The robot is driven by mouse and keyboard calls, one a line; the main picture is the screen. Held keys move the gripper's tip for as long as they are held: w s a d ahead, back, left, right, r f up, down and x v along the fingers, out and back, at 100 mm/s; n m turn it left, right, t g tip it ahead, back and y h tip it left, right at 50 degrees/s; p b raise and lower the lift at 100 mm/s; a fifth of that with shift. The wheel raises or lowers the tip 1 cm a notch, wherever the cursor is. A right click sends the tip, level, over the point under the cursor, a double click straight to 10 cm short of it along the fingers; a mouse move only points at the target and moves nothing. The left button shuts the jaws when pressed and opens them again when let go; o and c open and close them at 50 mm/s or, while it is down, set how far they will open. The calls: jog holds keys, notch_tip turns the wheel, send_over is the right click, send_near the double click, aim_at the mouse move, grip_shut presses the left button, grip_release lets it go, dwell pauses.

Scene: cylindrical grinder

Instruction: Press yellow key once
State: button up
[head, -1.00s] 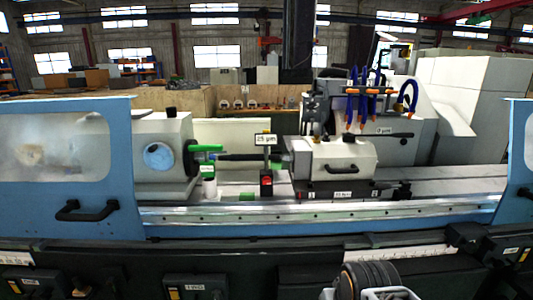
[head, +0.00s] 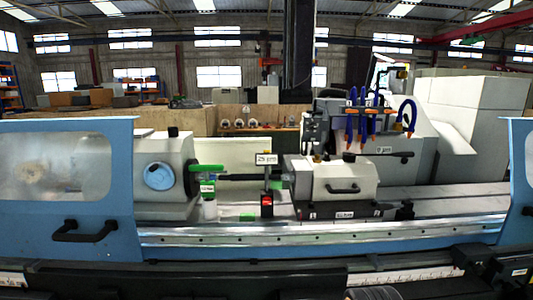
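The cylindrical grinder fills the middle of the head view, with its front rail (head: 320,233) running across. I cannot make out a yellow key in this view. The lower front of the machine is mostly cut off by the bottom edge. My gripper cannot be seen; only a dark rounded part, probably of my arm, shows at the bottom edge right of centre.
A headstock (head: 163,177) stands left and a white tailstock unit (head: 340,180) right, with a gauge (head: 267,203) showing a red display between. Blue guards with a black handle (head: 85,232) flank the opening. Blue hoses (head: 365,110) hang behind.

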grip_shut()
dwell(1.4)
